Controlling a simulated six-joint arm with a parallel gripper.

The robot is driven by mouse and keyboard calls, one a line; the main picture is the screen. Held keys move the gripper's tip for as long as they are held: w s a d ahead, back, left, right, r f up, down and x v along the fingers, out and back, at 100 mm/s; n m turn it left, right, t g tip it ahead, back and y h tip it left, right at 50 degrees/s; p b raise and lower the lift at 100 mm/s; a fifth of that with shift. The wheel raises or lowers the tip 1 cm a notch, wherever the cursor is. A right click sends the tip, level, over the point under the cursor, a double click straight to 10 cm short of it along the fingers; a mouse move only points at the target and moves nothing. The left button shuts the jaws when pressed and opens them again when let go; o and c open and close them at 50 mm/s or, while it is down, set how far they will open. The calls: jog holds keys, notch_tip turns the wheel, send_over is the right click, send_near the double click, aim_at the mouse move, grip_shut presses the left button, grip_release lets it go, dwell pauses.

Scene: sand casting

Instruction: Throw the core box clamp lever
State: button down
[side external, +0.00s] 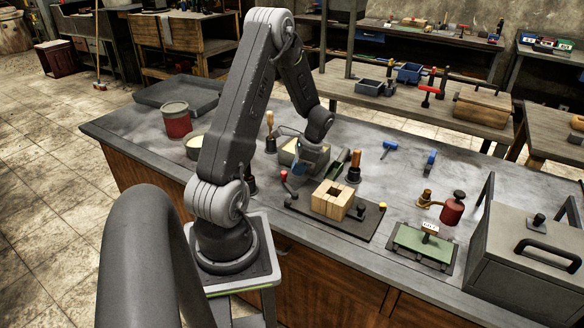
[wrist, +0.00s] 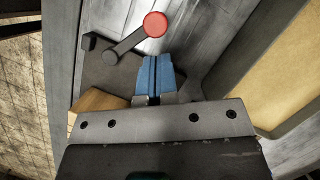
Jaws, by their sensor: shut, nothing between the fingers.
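The core box (side external: 335,200) is a light wooden block with a square opening, on a dark base plate (side external: 352,232). The clamp lever (side external: 287,188) stands at the plate's left end, with a red ball knob. In the wrist view the lever (wrist: 130,41) runs from a dark pivot up to its red knob (wrist: 155,24). My gripper (side external: 299,169) has blue fingers, shut and empty, just right of the knob in the side view. In the wrist view the fingers (wrist: 157,62) point toward the knob, apart from it in the picture. A corner of the core box (wrist: 97,101) shows left of them.
A sand-filled box (side external: 288,152) stands behind my gripper; its pale sand (wrist: 280,75) fills the right of the wrist view. A wooden-handled tool (side external: 355,165) stands behind the core box. A green-plated fixture (side external: 422,243) and a grey lidded box (side external: 515,265) are to the right.

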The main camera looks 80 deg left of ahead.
jog(key=shift+w+d+r, duration=0.1)
jog(key=shift+w, duration=0.5)
jog(key=shift+w+d+r, duration=0.1)
jog(key=shift+w, duration=0.45)
jog(key=v, duration=0.9)
jog(key=shift+r, duration=0.45)
jog(key=w+d+r+t+y, duration=0.1)
jog(key=d+r+t, duration=0.1)
jog(key=d+r, duration=0.45)
jog(key=w+d+r+t, duration=0.1)
jog(key=d+r+t, duration=0.25)
jog(key=d, duration=0.65)
jog(key=s+d+r+n+t+h, duration=0.1)
jog(key=s+d, duration=0.3)
jog(key=d, duration=0.4)
jog(key=s+d+r+n+t, duration=0.1)
jog(key=s+d+r+t, duration=0.2)
jog(key=d, duration=0.5)
jog(key=shift+s+r+h, duration=0.4)
jog(key=shift+s+r, duration=0.05)
jog(key=shift+s, duration=0.75)
jog(key=c, duration=1.8)
grip_release()
jog(key=shift+d, duration=0.1)
